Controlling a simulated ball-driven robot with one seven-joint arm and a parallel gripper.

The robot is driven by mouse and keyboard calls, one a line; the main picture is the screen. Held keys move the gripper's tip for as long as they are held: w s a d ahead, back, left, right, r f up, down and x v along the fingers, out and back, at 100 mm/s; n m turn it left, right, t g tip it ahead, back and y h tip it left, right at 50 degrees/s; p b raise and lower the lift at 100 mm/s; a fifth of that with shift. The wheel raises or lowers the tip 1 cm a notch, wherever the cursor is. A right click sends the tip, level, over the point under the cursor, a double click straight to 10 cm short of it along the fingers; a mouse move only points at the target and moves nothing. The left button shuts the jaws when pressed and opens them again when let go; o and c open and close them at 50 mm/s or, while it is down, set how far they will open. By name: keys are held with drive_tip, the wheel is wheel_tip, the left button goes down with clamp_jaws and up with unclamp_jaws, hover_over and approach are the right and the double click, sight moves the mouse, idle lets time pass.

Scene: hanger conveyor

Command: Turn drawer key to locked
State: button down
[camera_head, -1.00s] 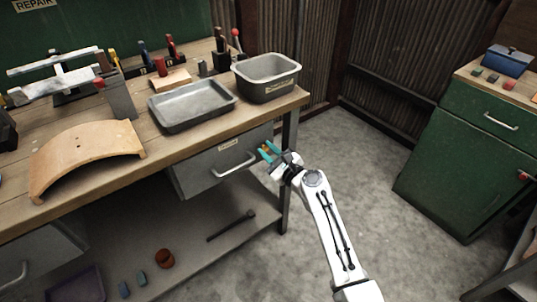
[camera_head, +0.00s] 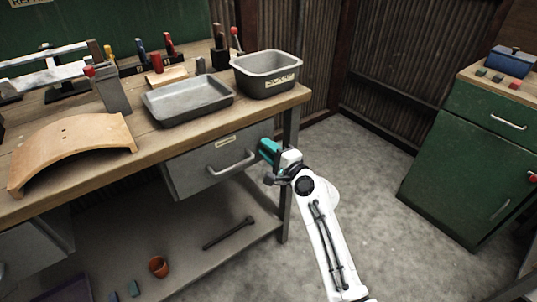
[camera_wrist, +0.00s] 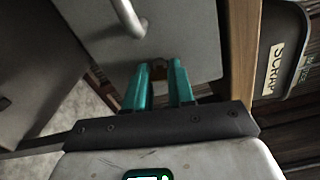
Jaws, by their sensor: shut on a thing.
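The grey drawer (camera_head: 212,165) under the workbench is closed, with a bar handle (camera_head: 232,166) and a small label. In the wrist view the drawer front (camera_wrist: 190,40) fills the upper middle. My gripper (camera_head: 264,150) is at the drawer's right end, right of the handle. Its teal fingertips (camera_wrist: 160,66) are against or very near the drawer front, with a narrow gap between them. They are shut on the key, which is mostly hidden between the fingers; its turn angle cannot be told.
A grey scrap bin (camera_head: 267,85) and a shallow metal tray (camera_head: 187,107) stand on the wooden bench top above. The bench leg (camera_head: 288,185) is close to the right of my gripper. The floor (camera_head: 350,160) to the right is clear, before a green cabinet (camera_head: 455,180).

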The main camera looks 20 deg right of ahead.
drive_tip(key=shift+f+n+b, duration=0.1)
drive_tip(key=shift+n+b, duration=0.35)
drive_tip(key=shift+n, duration=0.45)
drive_tip(key=shift+a, duration=0.1)
drive_tip(key=c, duration=1)
unclamp_jaws()
drive_tip(key=shift+o, duration=0.2)
drive_tip(key=v, duration=1)
drive_tip(key=shift+s+p, duration=0.4)
drive_tip(key=shift+p, duration=0.05)
